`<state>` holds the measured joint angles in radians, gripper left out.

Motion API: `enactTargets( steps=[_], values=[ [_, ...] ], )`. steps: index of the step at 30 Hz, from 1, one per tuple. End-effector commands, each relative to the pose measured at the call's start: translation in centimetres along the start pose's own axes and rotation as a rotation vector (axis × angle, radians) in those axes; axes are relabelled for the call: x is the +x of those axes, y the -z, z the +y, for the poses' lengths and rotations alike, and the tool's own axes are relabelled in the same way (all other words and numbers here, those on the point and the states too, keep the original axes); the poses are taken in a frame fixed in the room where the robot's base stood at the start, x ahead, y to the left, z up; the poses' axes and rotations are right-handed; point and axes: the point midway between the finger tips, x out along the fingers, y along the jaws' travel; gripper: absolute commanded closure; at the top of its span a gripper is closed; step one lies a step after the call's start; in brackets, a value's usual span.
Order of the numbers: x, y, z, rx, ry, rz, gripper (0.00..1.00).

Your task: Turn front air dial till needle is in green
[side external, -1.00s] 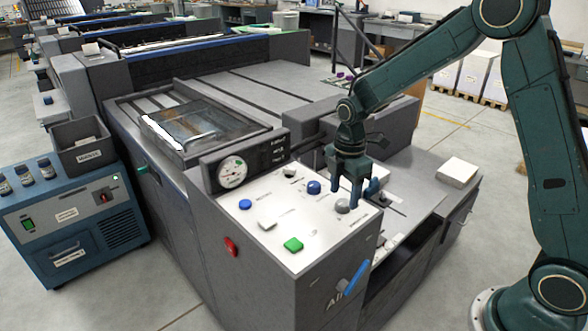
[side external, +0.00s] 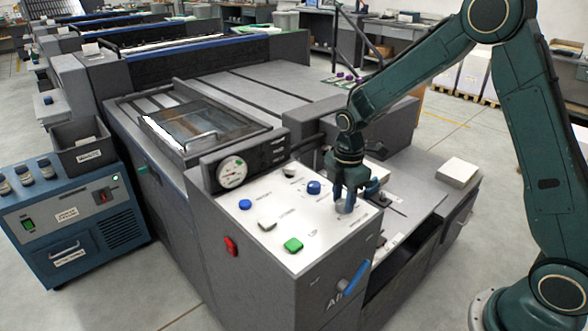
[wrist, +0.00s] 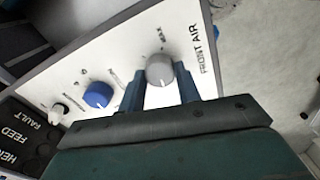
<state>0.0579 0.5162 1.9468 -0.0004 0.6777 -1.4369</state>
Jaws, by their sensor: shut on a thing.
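The grey front air dial (wrist: 160,71) sits on the white sloped panel beside the printed words FRONT AIR, with MAX marked above it in the wrist view. A white line on the dial points down toward my wrist. My gripper (wrist: 161,88) is shut on the dial, one blue finger on each side. In the side view my gripper (side external: 346,202) is down at the panel and mostly hides the dial. The round white gauge (side external: 232,172) stands at the panel's back left. Its green zone and needle are too small to read surely.
A blue knob (side external: 314,187) stands close beside my gripper. A green button (side external: 293,245), a blue button (side external: 245,204) and a pale switch (side external: 267,226) lie farther left. A red button (side external: 231,246) and a blue lever (side external: 353,279) are on the cabinet's sides.

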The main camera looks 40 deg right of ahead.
Motion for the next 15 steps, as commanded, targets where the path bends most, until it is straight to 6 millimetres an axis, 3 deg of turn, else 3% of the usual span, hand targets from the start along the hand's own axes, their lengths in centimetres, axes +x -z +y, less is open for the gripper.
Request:
enactTargets(
  steps=[15],
  values=[
    [0.00,-0.06,0.00,0.195,0.001,-0.001,0.90]
  ],
)
